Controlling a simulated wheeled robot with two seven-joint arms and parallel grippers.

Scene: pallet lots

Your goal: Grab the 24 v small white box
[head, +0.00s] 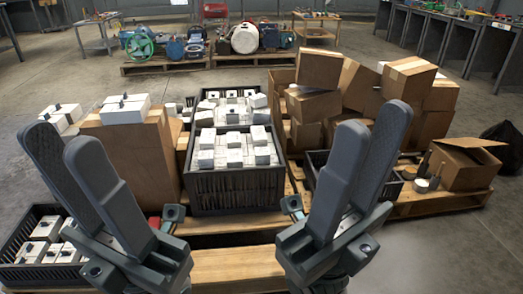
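Several small white boxes are in view, and no 24 V label is readable on any. Many lie in a black crate (235,188) in the middle, such as one white box (235,158) in its front rows. Others lie in a second black crate (50,273) at the lower left. Two white boxes (124,110) sit on top of a tall cardboard box (150,150). My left gripper (63,138) is open and empty, in front of the left stack. My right gripper (372,118) is open and empty, in front of the cardboard boxes. Each hides part of what is behind it.
Cardboard boxes (320,68) are piled at the right of the middle crate. An open carton (466,170) stands on a wooden pallet (440,204) at the right. Machines on another pallet (165,68) and workbenches stand far back. Bare floor lies at the lower right.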

